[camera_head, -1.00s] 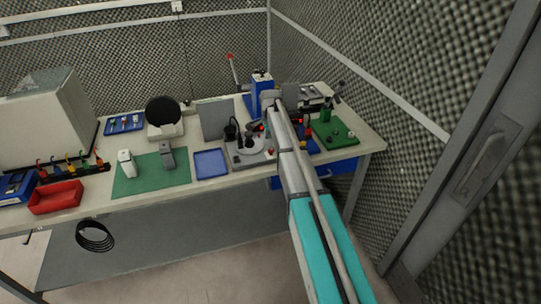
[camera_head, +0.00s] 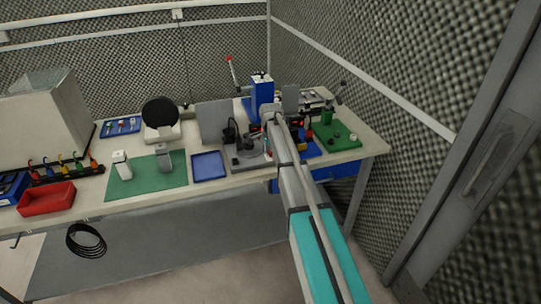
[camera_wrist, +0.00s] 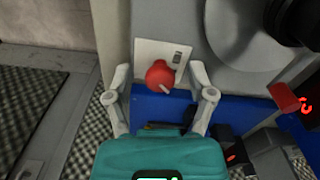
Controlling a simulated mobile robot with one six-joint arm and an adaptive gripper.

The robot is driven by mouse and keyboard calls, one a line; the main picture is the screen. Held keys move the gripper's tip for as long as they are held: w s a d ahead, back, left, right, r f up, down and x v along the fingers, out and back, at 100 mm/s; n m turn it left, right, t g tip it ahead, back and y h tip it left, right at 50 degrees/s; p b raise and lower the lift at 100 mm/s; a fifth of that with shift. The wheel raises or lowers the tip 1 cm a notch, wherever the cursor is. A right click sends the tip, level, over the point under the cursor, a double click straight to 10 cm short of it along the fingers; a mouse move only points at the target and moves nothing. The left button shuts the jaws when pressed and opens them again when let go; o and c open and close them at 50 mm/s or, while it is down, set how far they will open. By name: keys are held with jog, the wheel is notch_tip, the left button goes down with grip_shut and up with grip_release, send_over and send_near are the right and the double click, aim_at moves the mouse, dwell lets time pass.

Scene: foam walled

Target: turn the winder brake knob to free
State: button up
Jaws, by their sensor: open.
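The red brake knob (camera_wrist: 158,73) sits on a white label plate (camera_wrist: 147,50) in the wrist view. A pale pointer on the knob points to its lower right, and a small dark mark is on the plate's upper right. My gripper (camera_wrist: 160,78) is open, with one finger on each side of the knob and gaps between. Contact cannot be seen. A grey machine with a round disc (camera_wrist: 236,32) is beside the plate. In the head view my arm reaches the bench's right part and hides the knob; a grey fixture (camera_head: 245,160) is left of the arm.
A dark cylinder (camera_wrist: 295,20) and a red-ended part (camera_wrist: 284,97) lie to the right in the wrist view. In the head view, a blue column (camera_head: 261,92) stands behind my arm, a green board (camera_head: 345,143) is right, and a blue tray (camera_head: 208,166) left.

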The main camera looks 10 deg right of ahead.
grip_shut()
dwell(0.4)
jog(key=shift+n, duration=0.3)
jog(key=n, duration=0.8)
jog(key=shift+s, duration=0.1)
jog(key=n, duration=0.9)
jog(key=shift+n, duration=0.3)
